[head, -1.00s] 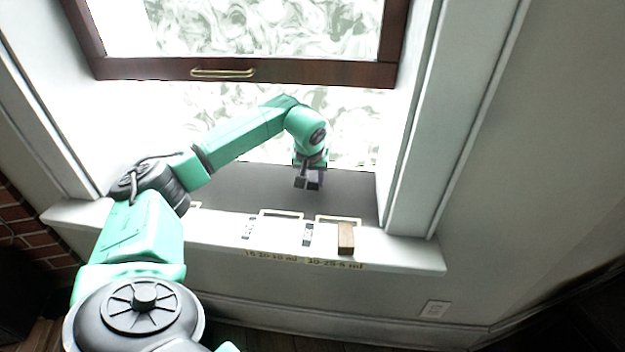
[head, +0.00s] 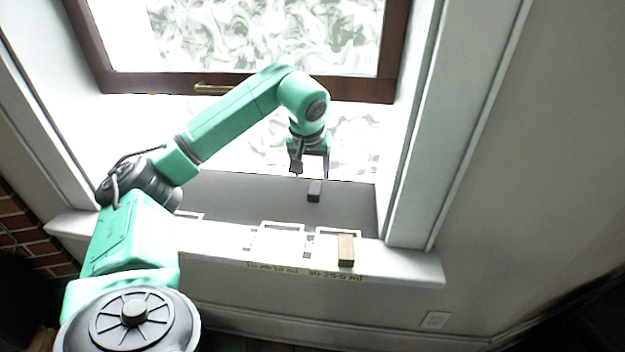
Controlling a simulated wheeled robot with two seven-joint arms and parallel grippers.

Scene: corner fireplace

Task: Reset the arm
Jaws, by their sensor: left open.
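My left arm reaches in from the left over the window sill. My left gripper (head: 311,174) points down, open and empty. A small dark block (head: 314,191) lies on the dark grey mat (head: 245,197) just below the gripper, apart from its fingers. My right gripper is not in view.
The white sill (head: 410,264) carries pale outlined frames (head: 283,224) and small printed labels along its front. A brown window sash (head: 350,87) with a brass handle (head: 213,89) is behind the arm. White window trim (head: 440,130) bounds the right side.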

